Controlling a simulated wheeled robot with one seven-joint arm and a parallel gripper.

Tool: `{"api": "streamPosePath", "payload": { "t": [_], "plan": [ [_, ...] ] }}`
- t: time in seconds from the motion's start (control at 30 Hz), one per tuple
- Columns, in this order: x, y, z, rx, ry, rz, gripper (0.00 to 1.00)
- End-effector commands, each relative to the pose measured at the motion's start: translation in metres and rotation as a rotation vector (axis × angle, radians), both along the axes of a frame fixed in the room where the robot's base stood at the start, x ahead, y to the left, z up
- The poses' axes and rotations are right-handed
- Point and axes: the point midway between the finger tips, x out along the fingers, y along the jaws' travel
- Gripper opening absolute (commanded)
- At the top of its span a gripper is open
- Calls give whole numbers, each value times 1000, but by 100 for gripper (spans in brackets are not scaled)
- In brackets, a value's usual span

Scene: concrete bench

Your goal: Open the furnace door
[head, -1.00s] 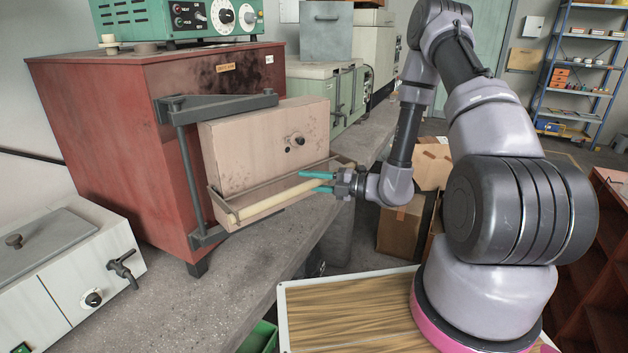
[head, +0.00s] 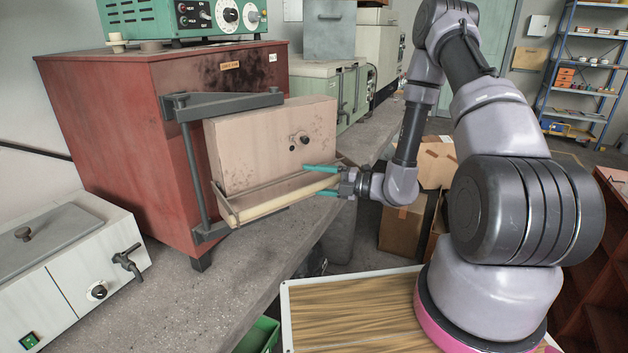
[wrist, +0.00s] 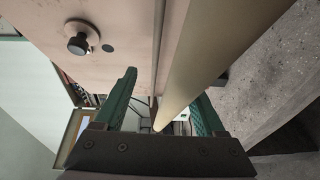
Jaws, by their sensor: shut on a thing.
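The furnace (head: 120,140) is a dark red box on the bench, at the left of the head view. Its door (head: 270,140) is a thick beige block at the front, with a dark metal frame and upright rod on its left. A pale handle bar (head: 275,203) runs along the door's lower front; it also shows in the wrist view (wrist: 205,65). My gripper (head: 322,181) has its green fingers around the bar near its right end, shut on it. In the wrist view the bar passes between the fingers (wrist: 160,110). The furnace's inside is hidden; I cannot tell how far the door stands open.
A green control box (head: 180,20) sits on the furnace. A white bath with a tap (head: 75,265) stands at the left. The bare grey bench top (head: 225,290) lies below the door. Cardboard boxes (head: 403,228) stand on the floor behind my arm.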

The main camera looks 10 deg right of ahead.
Motion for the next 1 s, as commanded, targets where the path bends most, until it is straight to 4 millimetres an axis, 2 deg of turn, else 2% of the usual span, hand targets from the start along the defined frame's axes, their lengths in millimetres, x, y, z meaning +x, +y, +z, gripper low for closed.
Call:
{"api": "streamPosePath", "payload": {
  "t": [0.17,0.6,0.8,1.0],
  "plan": [
    [-4,-9,1,1,0,0,63],
    [-38,-85,3,0,0,-6,63],
    [-45,-98,4,0,0,-3,63],
    [-46,-99,4,0,0,-1,63]
  ]
}}
